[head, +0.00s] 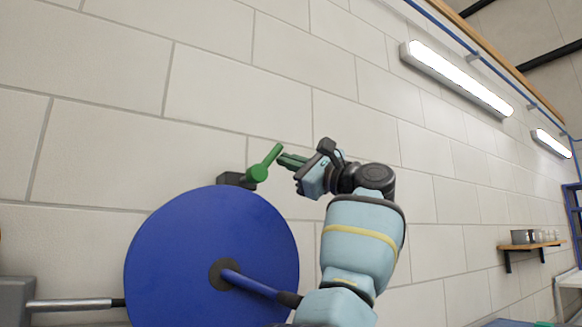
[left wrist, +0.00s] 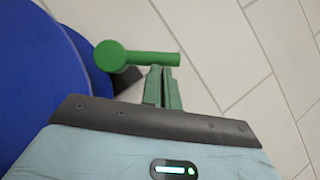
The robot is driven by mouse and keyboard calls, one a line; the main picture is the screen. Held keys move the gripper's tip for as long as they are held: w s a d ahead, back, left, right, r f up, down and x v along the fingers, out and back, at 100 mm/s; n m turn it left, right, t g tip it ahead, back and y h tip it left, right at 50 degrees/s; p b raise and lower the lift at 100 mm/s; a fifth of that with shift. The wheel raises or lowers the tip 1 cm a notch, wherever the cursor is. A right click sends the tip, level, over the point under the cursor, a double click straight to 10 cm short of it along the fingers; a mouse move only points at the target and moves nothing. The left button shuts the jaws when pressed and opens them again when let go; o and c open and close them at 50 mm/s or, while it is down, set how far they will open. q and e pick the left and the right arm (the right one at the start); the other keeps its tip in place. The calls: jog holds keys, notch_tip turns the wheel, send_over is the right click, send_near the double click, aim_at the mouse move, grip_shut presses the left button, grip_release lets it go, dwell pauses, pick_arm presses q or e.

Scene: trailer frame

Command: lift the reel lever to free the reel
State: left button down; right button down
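The blue reel (head: 165,245) is a large disc in front of the wall in the head view; part of it fills the left of the left wrist view (left wrist: 40,80). The green reel lever (head: 264,167) has a round hub on a dark block at the reel's top edge, and its handle slants up to the right. In the left wrist view the lever (left wrist: 125,57) points right. My left gripper (head: 283,160) is just right of the handle, its green fingers (left wrist: 162,72) together with nothing seen between them. Their tips are at the handle's edge; I cannot tell whether they touch. My right gripper is out of view.
A pale block wall (head: 110,130) stands behind the reel. A blue rod (head: 250,284) comes out of the reel's hub, and a metal bar (head: 70,304) lies at left. A wooden shelf (head: 530,246) with pots is far right. The space above the lever is clear.

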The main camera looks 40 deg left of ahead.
pick_arm(q)
jog(key=shift+s+a+r, duration=0.15)
jog(key=shift+s+r, duration=0.2)
jog(key=shift+r, duration=0.3)
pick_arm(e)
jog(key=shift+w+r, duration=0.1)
pick_arm(q)
jog(key=shift+s+r, duration=0.15)
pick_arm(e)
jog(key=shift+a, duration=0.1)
